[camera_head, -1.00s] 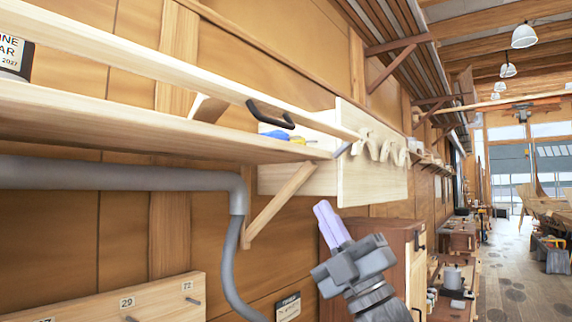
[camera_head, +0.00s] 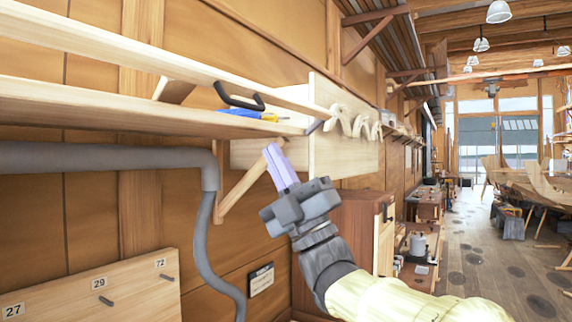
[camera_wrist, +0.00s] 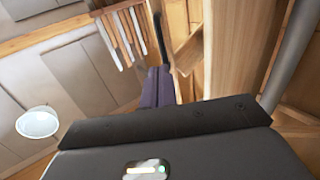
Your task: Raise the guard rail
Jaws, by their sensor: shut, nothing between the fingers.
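The guard rail (camera_head: 150,62) is a long pale wooden bar along the front of the wall shelf (camera_head: 120,112). A black U-shaped handle (camera_head: 240,98) is fixed to it near its right end. Above the shelf board, a gap shows between board and rail at the left. My gripper (camera_head: 271,150) has lavender fingers pressed together, empty, pointing up and left. It is below and right of the handle, apart from it in the picture. In the wrist view, the purple fingers (camera_wrist: 158,88) point up toward a thin dark bar, perhaps the handle (camera_wrist: 159,32).
A wooden bracket (camera_head: 250,185) supports the shelf close to my fingers. A grey pipe (camera_head: 100,157) runs under the shelf and bends down. A wooden cabinet (camera_head: 360,225) stands behind my arm. Blue and yellow items (camera_head: 255,114) lie on the shelf. Open floor is at right.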

